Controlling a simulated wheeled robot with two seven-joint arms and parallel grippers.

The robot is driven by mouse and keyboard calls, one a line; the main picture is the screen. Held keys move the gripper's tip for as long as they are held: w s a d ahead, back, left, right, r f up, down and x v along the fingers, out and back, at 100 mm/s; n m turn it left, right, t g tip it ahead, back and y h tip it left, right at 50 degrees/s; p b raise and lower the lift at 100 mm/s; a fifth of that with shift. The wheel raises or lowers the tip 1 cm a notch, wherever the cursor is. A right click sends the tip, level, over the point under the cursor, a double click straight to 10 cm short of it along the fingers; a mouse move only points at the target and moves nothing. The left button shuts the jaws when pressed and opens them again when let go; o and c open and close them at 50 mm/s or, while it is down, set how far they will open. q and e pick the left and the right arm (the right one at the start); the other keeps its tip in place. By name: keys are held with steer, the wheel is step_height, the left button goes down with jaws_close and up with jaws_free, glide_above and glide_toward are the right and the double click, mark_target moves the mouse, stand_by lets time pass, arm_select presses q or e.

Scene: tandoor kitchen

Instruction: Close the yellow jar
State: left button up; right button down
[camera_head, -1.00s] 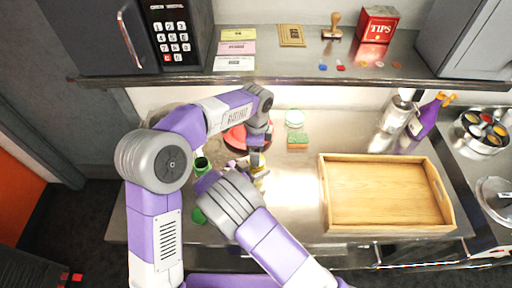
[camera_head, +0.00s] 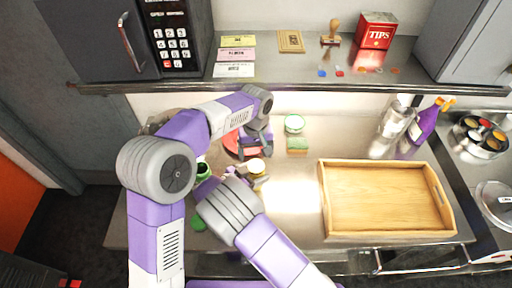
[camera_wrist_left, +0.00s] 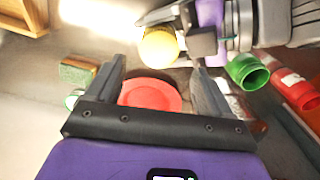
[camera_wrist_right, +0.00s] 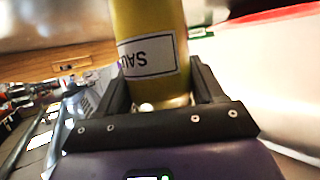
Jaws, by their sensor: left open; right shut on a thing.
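The yellow jar (camera_wrist_right: 150,30) stands between the fingers of my right gripper (camera_wrist_right: 158,90), which is shut on its labelled side. Its round yellow top (camera_head: 256,166) faces up in the head view and also shows in the left wrist view (camera_wrist_left: 159,48). The top looks covered by a yellow disc, but I cannot tell whether a lid is fully seated. My left gripper (camera_wrist_left: 157,75) is open and empty, just behind the jar top and apart from it. A red disc (camera_wrist_left: 150,95) shows below, between its fingers.
An open green jar (camera_wrist_left: 248,72) and a red jar (camera_wrist_left: 296,90) are near my right gripper. A green lid (camera_head: 198,223) lies at the front. A sponge (camera_head: 297,144) and a white-and-green container (camera_head: 294,123) stand behind. A wooden tray (camera_head: 326,200) takes the right side.

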mark_target(256, 166)
arm_select(q)
steer(key=n, duration=0.6)
steer(key=shift+r, duration=0.25)
steer(key=n, duration=0.3)
steer(key=shift+r+n, duration=0.15)
steer(key=shift+n, duration=0.25)
steer(key=n, duration=0.3)
steer(key=shift+r+n, duration=0.15)
steer(key=shift+n, duration=0.25)
steer(key=n, duration=0.5)
steer(key=shift+r+n, duration=0.2)
steer(key=shift+n, duration=0.2)
steer(key=n, duration=0.5)
steer(key=shift+r+n, duration=0.2)
steer(key=shift+n, duration=0.2)
steer(key=shift+f, duration=4.05)
